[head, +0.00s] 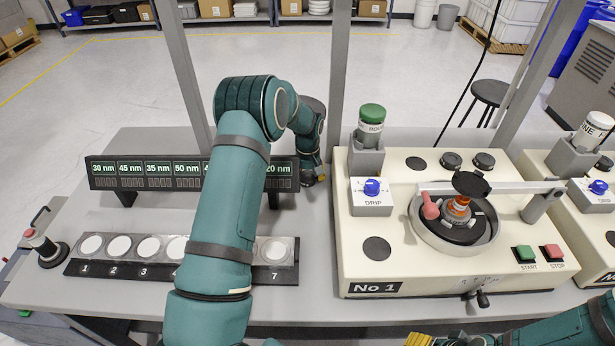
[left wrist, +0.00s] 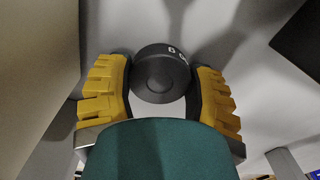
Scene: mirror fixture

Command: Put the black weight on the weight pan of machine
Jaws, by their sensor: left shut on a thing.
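My left gripper (left wrist: 163,68) is shut on a black weight (left wrist: 161,82), a short dark cylinder with pale numbers on its side, seen between the yellow fingers in the left wrist view. In the head view, my left arm bends over the table, its far end beside the left side of machine No 1 (head: 376,289); I cannot make out the fingers or held weight there. The black weight pan (head: 471,183) sits above the orange fixture on the machine's round plate, right of that arm. My right gripper (head: 418,340) shows only partly at the bottom edge.
A display panel (head: 130,172) and row of numbered discs (head: 118,247) lie left.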

